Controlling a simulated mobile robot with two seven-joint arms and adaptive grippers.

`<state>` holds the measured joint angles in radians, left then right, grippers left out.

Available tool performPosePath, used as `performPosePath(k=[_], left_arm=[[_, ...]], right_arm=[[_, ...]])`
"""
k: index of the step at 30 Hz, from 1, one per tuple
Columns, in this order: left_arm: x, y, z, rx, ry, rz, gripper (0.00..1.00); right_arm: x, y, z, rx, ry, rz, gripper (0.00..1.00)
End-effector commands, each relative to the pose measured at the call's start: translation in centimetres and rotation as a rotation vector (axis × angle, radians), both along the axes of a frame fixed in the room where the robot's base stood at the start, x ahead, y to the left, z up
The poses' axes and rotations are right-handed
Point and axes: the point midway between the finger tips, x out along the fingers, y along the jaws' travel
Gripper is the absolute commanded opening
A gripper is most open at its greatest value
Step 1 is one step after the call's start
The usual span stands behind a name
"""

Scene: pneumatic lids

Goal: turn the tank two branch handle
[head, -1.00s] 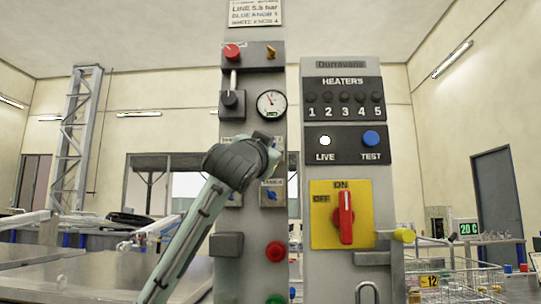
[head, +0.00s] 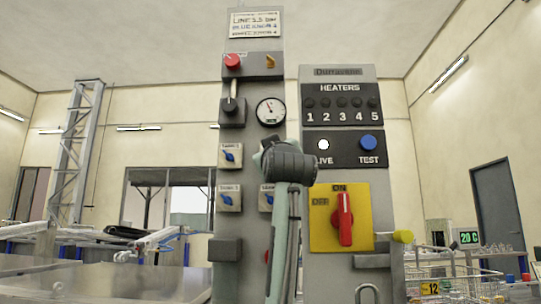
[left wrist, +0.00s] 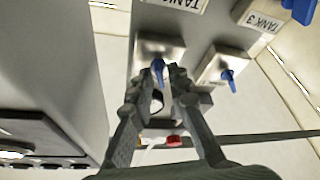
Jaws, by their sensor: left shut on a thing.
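The tank two branch handle is a small blue lever (left wrist: 158,70) on a pale square plate, seen in the left wrist view. My left gripper (left wrist: 161,75) has a finger on each side of it and is shut on it. In the head view my left gripper (head: 264,150) is at the upper right valve position on the grey column (head: 243,222), hiding the tank two plate and handle. How far the handle is turned is hard to tell. My right gripper is not in view.
The tank one handle (head: 228,156), tank three handle (head: 227,198) and partly hidden tank four handle (head: 269,199) are close by. A gauge (head: 271,111) sits just above. The heater panel (head: 340,105) with its yellow switch plate (head: 325,232) stands close on the right.

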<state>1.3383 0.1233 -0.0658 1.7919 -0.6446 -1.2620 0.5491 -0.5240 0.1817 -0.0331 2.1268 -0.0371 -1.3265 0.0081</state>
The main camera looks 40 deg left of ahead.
Motion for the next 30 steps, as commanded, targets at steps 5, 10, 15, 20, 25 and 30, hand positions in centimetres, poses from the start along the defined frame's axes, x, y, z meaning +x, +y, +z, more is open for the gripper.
performPosePath(k=[5,10,15,20,25,30], left_arm=[[0.2,-0.2,0.0,-0.126,-0.070,-0.003,0.00],[0.1,-0.2,0.0,-0.215,-0.125,-0.003,0.00],[0.1,-0.1,0.0,-0.275,-0.163,-0.001,0.00],[0.1,-0.1,0.0,-0.304,-0.182,0.000,0.00],[0.1,-0.1,-0.1,-0.316,-0.191,-0.001,0.00],[0.1,0.0,0.0,-0.317,-0.190,0.000,0.00]], right_arm=[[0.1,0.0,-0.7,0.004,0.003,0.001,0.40],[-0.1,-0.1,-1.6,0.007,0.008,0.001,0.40],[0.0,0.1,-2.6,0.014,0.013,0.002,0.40],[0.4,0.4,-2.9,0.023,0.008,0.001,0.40],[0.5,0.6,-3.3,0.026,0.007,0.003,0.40],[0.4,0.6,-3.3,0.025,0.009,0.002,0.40]])
